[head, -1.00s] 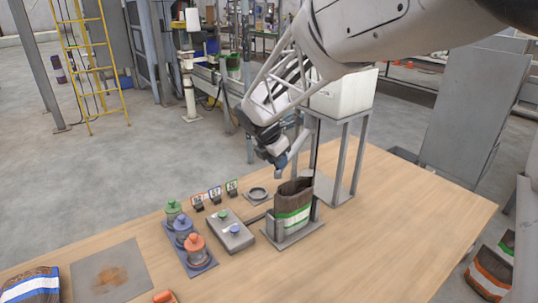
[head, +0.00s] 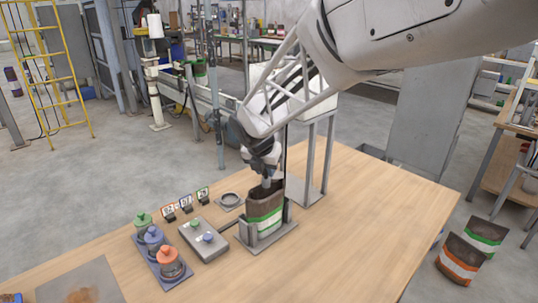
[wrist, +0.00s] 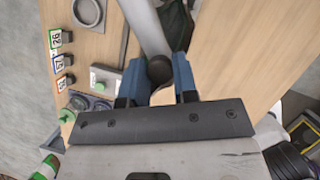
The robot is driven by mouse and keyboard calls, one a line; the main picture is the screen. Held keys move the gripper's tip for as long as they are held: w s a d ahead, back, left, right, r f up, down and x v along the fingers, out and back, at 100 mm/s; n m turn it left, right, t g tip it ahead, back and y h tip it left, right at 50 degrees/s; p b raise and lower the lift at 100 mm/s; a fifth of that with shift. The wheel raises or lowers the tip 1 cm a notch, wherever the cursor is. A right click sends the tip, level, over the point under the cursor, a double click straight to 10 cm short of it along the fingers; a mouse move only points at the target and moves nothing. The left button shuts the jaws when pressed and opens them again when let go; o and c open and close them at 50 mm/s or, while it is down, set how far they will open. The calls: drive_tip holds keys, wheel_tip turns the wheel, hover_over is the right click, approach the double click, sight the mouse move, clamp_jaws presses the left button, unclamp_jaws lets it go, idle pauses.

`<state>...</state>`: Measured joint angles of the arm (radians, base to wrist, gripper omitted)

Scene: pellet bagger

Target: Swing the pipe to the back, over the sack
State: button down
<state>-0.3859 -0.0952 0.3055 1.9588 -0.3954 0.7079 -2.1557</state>
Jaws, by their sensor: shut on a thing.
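The brown open sack (head: 264,222) with green and white bands stands upright in a grey holder on the table. Its dark mouth also shows in the wrist view (wrist: 178,24). My gripper (head: 267,182) is low over the sack's mouth in the head view. In the wrist view my gripper's blue fingers (wrist: 160,74) are shut on a dark round knob (wrist: 159,68). The grey pipe (wrist: 148,28) runs up from the knob, beside the sack mouth. In the head view my arm mostly hides the pipe, so its exact line over the sack cannot be told.
A white hopper (head: 258,72) stands on a grey frame (head: 328,160) behind the sack. A button box (head: 204,238), a rack of colored-lid jars (head: 160,252), small number tags (head: 186,204) and a ring (head: 230,200) are to the left. The table's right side is clear.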

drive_tip(key=shift+d, duration=0.15)
drive_tip(key=c, duration=0.9)
unclamp_jaws()
drive_tip(key=v, duration=0.7)
drive_tip(key=shift+r, duration=0.35)
drive_tip(key=shift+s, duration=0.15)
